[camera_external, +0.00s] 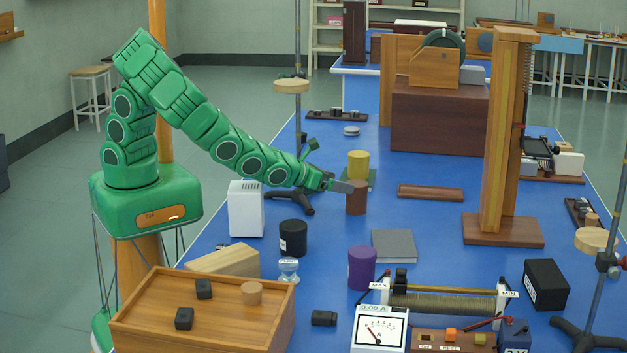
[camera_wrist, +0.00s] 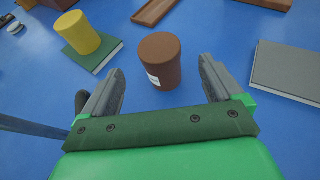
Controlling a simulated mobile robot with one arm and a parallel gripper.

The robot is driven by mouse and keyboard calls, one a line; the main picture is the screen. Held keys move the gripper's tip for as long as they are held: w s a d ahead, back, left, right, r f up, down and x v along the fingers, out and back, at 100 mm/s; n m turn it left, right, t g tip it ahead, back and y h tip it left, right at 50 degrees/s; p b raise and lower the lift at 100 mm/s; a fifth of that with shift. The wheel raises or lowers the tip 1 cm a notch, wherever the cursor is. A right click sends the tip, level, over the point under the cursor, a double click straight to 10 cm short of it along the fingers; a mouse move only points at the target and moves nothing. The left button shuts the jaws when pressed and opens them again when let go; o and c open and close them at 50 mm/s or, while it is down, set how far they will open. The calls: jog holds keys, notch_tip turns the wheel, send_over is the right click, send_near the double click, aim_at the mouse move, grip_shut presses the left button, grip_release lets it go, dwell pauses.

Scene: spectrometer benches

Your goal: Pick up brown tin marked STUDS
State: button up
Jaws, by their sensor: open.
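The brown tin (camera_external: 356,198) stands upright on the blue bench, just beyond the end of my arm. In the wrist view the brown tin (camera_wrist: 160,61) stands ahead of my gripper, roughly centred in the gap between the fingers. A white label shows on its lower left side, but its text is too small to read. My gripper (camera_wrist: 162,88) is open and empty, with one grey finger on each side of the gap. In the external view my gripper (camera_external: 341,186) is close to the tin's left side; I cannot tell there whether it touches.
A yellow tin (camera_external: 358,163) stands on a green book (camera_external: 371,178) behind the brown tin. A grey book (camera_external: 394,245) lies in front to the right, and a purple tin (camera_external: 361,268) stands nearer. A black tin (camera_external: 293,238) and white box (camera_external: 245,209) are left. A wooden tower (camera_external: 500,150) rises right.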

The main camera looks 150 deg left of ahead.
aim_at(357, 183)
jog(key=shift+x, duration=3.9)
jog(key=c, duration=1.1)
jog(key=shift+r, duration=0.1)
